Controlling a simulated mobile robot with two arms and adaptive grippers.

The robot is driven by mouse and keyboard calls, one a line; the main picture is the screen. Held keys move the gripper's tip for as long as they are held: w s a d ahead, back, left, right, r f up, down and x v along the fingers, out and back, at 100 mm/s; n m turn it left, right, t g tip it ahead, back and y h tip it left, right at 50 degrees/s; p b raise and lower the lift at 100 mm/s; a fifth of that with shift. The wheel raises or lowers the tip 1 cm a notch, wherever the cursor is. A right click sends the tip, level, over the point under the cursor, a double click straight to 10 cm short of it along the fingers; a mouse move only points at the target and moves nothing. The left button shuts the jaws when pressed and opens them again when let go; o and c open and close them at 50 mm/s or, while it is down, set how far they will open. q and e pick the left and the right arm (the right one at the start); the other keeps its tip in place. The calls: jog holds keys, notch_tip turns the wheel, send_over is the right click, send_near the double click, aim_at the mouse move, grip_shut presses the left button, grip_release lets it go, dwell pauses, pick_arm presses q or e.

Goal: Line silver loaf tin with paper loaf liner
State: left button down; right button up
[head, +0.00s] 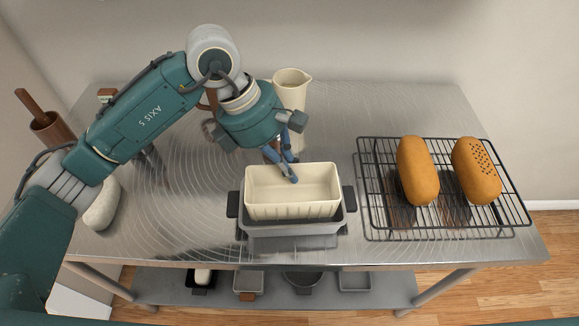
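The paper loaf liner (300,211) is a cream, ribbed, open-topped box in the middle of the table. It sits level and lined up within the silver loaf tin (290,230), with its walls standing well above the tin's rim. How deep its base reaches is hidden. The tin has dark handles at both ends. My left gripper (287,168) reaches down from behind at the liner's back wall. One blue fingertip shows inside the wall and the other goes behind it, so it appears shut on that wall. My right gripper is out of view.
A wire cooling rack (376,219) with two brown loaves stands to the right. A cream jug (291,92) is behind my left gripper. A pale rounded object (102,206) lies at the left. Several tins are on the lower shelf (390,292).

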pick_arm(q)
jog(key=shift+b, duration=0.3)
jog(key=c, duration=1.9)
grip_release()
jog(key=shift+o, duration=0.2)
jog(key=shift+r, duration=0.1)
jog(key=p+v, duration=0.1)
jog(key=v, duration=0.2)
